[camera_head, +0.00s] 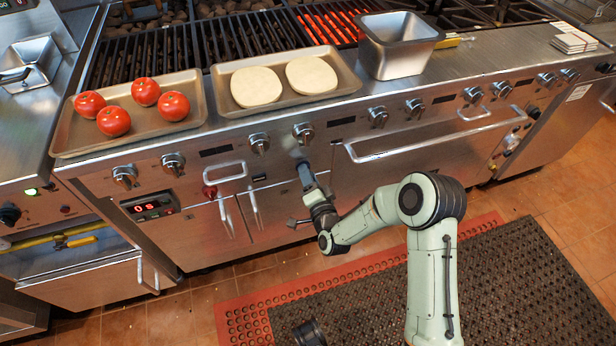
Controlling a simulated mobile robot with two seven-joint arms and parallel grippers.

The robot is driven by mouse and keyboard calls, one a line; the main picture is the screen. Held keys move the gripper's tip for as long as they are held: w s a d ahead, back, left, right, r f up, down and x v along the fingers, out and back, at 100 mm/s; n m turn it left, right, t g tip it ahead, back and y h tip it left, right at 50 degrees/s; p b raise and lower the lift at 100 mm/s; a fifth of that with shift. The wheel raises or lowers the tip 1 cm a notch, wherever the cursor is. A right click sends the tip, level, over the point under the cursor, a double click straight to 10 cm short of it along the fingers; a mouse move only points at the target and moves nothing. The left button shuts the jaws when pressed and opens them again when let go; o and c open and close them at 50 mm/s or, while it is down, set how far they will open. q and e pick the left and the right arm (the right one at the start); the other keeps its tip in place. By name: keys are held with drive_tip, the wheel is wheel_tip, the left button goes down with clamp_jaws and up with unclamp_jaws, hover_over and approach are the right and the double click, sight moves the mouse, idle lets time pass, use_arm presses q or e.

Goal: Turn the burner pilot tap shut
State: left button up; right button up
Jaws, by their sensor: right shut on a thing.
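My right gripper (299,160) reaches up to the steel front panel of the char grill, just below a round control knob (303,133). It is shut on a small part at the panel, which looks to be the burner pilot tap. The fingers and the glare there hide most of the tap, so I cannot tell how far it is turned.
More knobs (259,143) line the panel. A red knob (209,191) and a looped handle (226,173) sit left of my gripper, and a long rail (430,143) is to the right. Trays with tomatoes (114,121) and dough rounds (255,87) rest above.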

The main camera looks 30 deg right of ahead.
drive_tip(key=shift+f+m, duration=0.15)
drive_tip(key=shift+m, duration=2.55)
drive_tip(key=o, duration=1)
drive_tip(key=shift+o, duration=0.2)
use_arm(q)
drive_tip(key=shift+t, duration=0.7)
drive_tip(key=w+r, duration=0.1)
drive_tip(key=w+r+p, duration=0.2)
drive_tip(key=shift+w+d+r, duration=0.15)
drive_tip(key=shift+d+r, duration=0.1)
drive_tip(key=shift+d, duration=0.05)
use_arm(e)
drive_tip(key=v, duration=1.3)
drive_tip(key=shift+s, duration=0.25)
